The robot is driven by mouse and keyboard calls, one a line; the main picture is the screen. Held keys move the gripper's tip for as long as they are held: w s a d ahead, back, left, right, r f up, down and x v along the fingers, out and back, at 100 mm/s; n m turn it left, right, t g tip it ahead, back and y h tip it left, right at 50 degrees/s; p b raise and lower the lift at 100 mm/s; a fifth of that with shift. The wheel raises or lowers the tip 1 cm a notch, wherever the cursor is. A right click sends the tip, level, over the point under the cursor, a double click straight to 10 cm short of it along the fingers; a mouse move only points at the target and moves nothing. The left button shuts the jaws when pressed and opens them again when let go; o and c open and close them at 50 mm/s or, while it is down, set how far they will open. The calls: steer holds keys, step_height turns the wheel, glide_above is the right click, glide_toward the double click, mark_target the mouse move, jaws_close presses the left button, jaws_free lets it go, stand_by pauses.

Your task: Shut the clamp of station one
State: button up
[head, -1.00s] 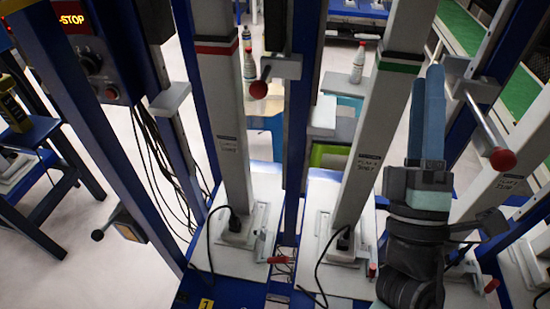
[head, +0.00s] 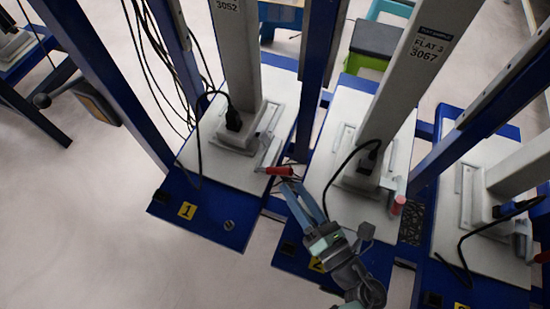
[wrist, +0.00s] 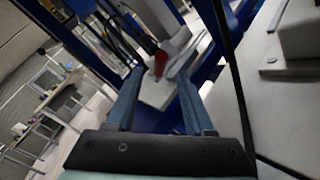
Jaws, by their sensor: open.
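Station one (head: 172,192) is the blue-edged base with the yellow "1" label (head: 187,210), left of centre in the head view. Its clamp has a red handle (head: 279,171) sticking out to the right from a pale metal bracket (head: 266,152) on the white plate. My gripper (head: 296,186) is open, its blue fingers pointing up the picture, with the tips close to the handle. I cannot tell whether they touch it. In the wrist view a red handle (wrist: 159,63) appears between and beyond the open fingers (wrist: 158,82).
Station two (head: 290,252) stands to the right, with its own red clamp handle (head: 398,204) and a tall grey post (head: 400,90). Station one's grey post (head: 238,60) rises behind its clamp. Black cables hang by both posts. Clear floor (head: 90,220) lies at left.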

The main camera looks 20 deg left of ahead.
steer(key=b+x, duration=0.1)
steer(key=x, duration=0.8)
steer(key=shift+w+a+b, duration=0.1)
steer(key=shift+w+b, duration=0.05)
steer(key=shift+b, duration=0.25)
jaws_close()
stand_by(0.8)
